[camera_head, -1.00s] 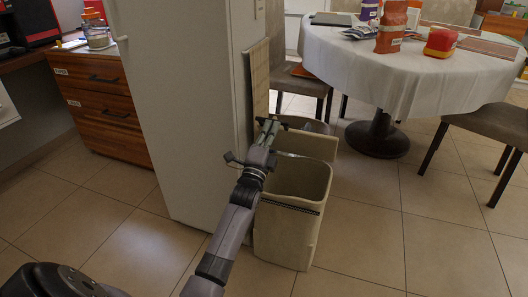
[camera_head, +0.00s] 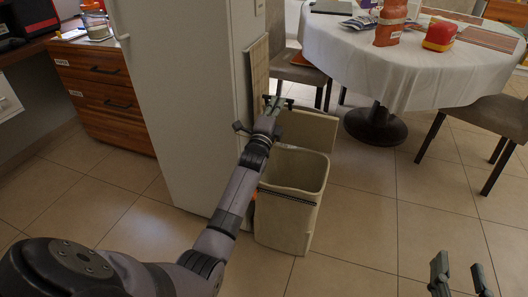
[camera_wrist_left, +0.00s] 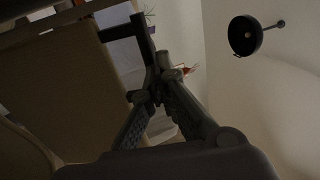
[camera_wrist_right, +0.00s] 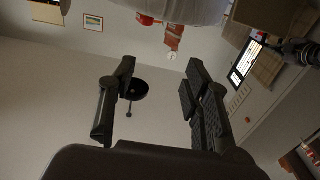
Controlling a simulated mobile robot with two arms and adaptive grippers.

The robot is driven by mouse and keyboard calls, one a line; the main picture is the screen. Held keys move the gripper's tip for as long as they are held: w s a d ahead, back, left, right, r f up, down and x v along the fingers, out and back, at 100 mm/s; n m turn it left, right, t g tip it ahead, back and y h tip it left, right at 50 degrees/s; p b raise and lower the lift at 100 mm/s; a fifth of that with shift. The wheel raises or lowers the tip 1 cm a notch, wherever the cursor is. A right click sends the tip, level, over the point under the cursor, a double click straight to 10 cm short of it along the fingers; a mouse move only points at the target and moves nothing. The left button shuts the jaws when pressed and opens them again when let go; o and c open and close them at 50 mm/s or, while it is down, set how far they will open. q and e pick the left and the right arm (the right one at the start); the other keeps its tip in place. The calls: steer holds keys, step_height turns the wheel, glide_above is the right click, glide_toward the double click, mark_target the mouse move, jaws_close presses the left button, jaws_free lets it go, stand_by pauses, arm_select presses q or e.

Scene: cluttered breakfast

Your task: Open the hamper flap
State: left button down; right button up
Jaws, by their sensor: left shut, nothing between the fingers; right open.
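The beige hamper (camera_head: 287,220) stands on the floor beside the white fridge in the head view, its top open. Its flap (camera_head: 312,130) stands raised at the hamper's back edge. My left gripper (camera_head: 277,104) is shut and empty at the flap's upper left corner; I cannot tell whether it touches. In the left wrist view its fingers (camera_wrist_left: 157,85) are close together, beside a large beige panel (camera_wrist_left: 65,100). My right gripper (camera_head: 459,275) is open and empty over the floor at lower right, far from the hamper; its spread fingers also show in the right wrist view (camera_wrist_right: 157,78).
The white fridge (camera_head: 185,100) is close left of the hamper. A slatted panel (camera_head: 259,75) stands behind my left gripper. A chair (camera_head: 305,72) and a round table with a white cloth (camera_head: 400,75) are beyond.

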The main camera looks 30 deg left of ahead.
steer(key=shift+s+d+f+g, duration=0.2)
steer(key=shift+f+g, duration=0.35)
steer(key=shift+f, duration=0.35)
steer(key=shift+s+d+f+g, duration=0.15)
steer(key=shift+f+g, duration=0.4)
steer(key=shift+f, duration=0.35)
steer(key=shift+p, duration=0.3)
